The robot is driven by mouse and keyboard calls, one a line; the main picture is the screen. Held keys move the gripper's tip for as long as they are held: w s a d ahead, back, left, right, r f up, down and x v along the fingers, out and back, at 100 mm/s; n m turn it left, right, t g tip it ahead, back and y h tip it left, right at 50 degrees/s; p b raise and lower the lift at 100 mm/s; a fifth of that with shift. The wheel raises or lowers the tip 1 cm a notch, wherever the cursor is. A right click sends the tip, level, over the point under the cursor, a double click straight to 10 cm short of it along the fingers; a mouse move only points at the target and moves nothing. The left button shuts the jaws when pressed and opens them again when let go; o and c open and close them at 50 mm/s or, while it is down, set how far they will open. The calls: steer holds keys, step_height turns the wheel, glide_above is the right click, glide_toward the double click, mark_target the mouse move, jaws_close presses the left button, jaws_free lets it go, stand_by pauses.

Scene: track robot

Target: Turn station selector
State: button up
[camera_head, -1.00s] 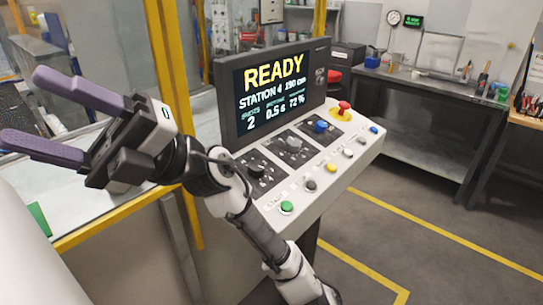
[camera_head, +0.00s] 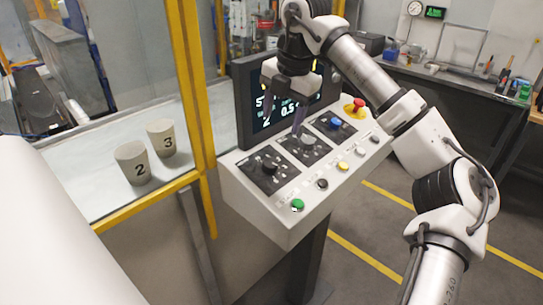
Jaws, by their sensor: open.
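The control console (camera_head: 262,222) carries three rotary knobs on dark plates: a black knob (camera_head: 269,165) at left, a grey knob (camera_head: 306,141) in the middle and a blue knob (camera_head: 335,123) at right. Their labels are too small to read, so I cannot tell which is the station selector. My gripper (camera_head: 283,124) points down in front of the screen, fingers apart and empty. The screen (camera_head: 245,113) is largely hidden by my gripper.
A red emergency button (camera_head: 358,104) on a yellow base is at the panel's far end. A green button (camera_head: 297,205) and several others line the front edge. A yellow post (camera_head: 196,80) stands left of the console. Two numbered cups (camera_head: 132,163) stand behind the glass.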

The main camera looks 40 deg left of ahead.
mark_target(271, 162)
steer(key=a+f+p, duration=0.1)
steer(key=f, duration=0.3)
steer(key=a+f+p, duration=0.1)
steer(key=f, duration=0.3)
steer(key=f+p, duration=0.1)
steer(key=f, duration=0.4)
steer(key=shift+s+a+p, duration=0.2)
steer(key=shift+a+p, duration=0.1)
steer(key=shift+a, duration=0.1)
steer(key=shift+c, duration=0.5)
steer(key=c, duration=0.9)
